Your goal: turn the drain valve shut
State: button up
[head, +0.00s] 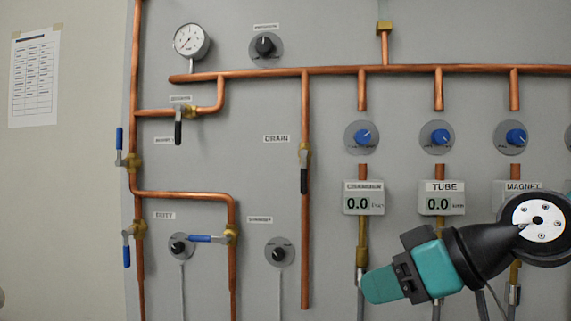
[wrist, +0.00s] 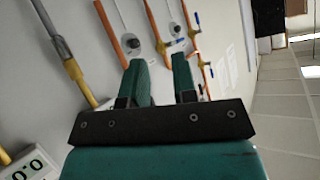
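The drain valve (head: 304,172) sits on a vertical copper pipe below the DRAIN label (head: 276,139) in the head view. Its dark handle points straight down, in line with the pipe. My gripper (head: 368,288) is at the lower right of the valve, apart from it, with its teal end pointing left. In the wrist view my gripper (wrist: 160,70) shows two teal fingers with a gap between them, and nothing is held. I cannot make out the drain valve in the wrist view.
Blue-handled valves (head: 133,160) and a dark-handled valve (head: 182,113) are on pipes to the left. A CHAMBER display (head: 364,198) and a TUBE display (head: 441,198) stand to the right of the drain pipe. A pressure gauge (head: 192,41) is at the upper left. The panel around the drain handle is clear.

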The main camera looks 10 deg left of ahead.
aim_at(304, 172)
jog(key=w+d+r+n+t+y+p, duration=0.15)
jog(key=w+r+t+y, duration=0.3)
jog(key=w+r, duration=0.7)
jog(key=p+x, duration=0.2)
jog(key=x, duration=0.3)
jog(key=s+r+p+x, duration=0.1)
jog(key=p+x, duration=0.2)
jog(key=x, duration=0.2)
jog(key=a+p+x, duration=0.1)
jog(key=p+x, duration=0.2)
jog(key=x, duration=0.2)
jog(key=shift+s+d+r, duration=0.1)
jog(key=shift+s+r, duration=0.05)
jog(key=shift+r, duration=0.1)
jog(key=shift+w+a+f, duration=0.1)
jog(key=shift+w+a, duration=0.25)
jog(key=shift+a, duration=0.1)
grip_shut()
